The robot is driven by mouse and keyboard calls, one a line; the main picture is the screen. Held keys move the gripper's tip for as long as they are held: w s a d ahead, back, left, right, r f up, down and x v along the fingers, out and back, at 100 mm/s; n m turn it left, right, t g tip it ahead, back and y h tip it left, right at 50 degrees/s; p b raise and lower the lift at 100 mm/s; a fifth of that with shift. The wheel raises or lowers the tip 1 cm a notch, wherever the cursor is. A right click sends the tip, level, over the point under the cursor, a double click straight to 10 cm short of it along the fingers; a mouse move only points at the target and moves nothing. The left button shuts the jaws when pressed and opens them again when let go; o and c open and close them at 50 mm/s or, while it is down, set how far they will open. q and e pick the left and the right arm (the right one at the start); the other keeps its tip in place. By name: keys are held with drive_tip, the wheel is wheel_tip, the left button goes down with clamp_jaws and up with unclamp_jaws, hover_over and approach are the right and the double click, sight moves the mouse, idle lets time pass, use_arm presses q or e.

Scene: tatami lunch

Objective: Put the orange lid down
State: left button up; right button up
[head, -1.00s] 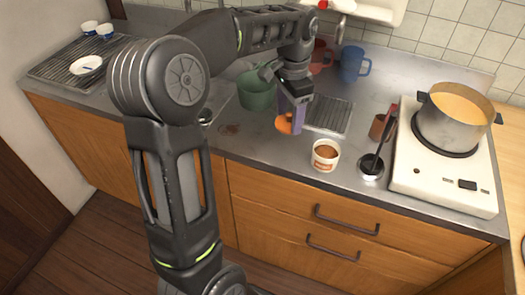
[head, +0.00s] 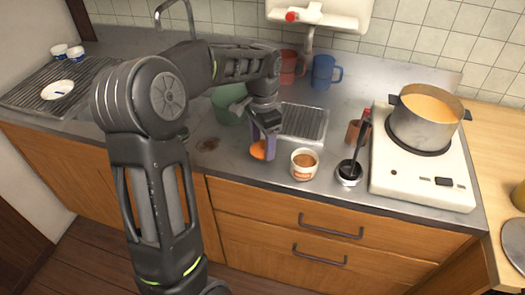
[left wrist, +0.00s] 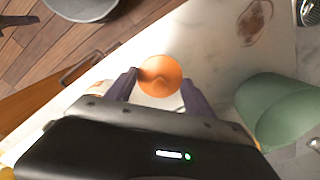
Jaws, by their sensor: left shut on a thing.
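The orange lid (head: 257,152) is held between the fingers of my left gripper (head: 265,145), low over the steel counter near its front edge. In the left wrist view the round lid (left wrist: 160,72) shows from above between the two purple-grey fingers of the gripper (left wrist: 160,88). Whether the lid touches the counter cannot be told. A white cup (head: 304,166) with brown contents stands just right of the lid. My right gripper is not in view.
A green pot (head: 229,108) stands behind my left forearm. A drain grid (head: 304,122), red mug (head: 289,68) and blue mug (head: 323,72) are behind. A brown stain (head: 208,145) lies left.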

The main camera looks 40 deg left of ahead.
sight(263, 148)
use_arm(q)
drive_tip(key=shift+f, duration=1.85)
drive_tip(key=shift+f, duration=0.2)
drive_tip(key=o, duration=1.3)
drive_tip(key=shift+r, duration=0.2)
wheel_tip(263, 148, up, 12)
drive_tip(key=shift+r, duration=0.1)
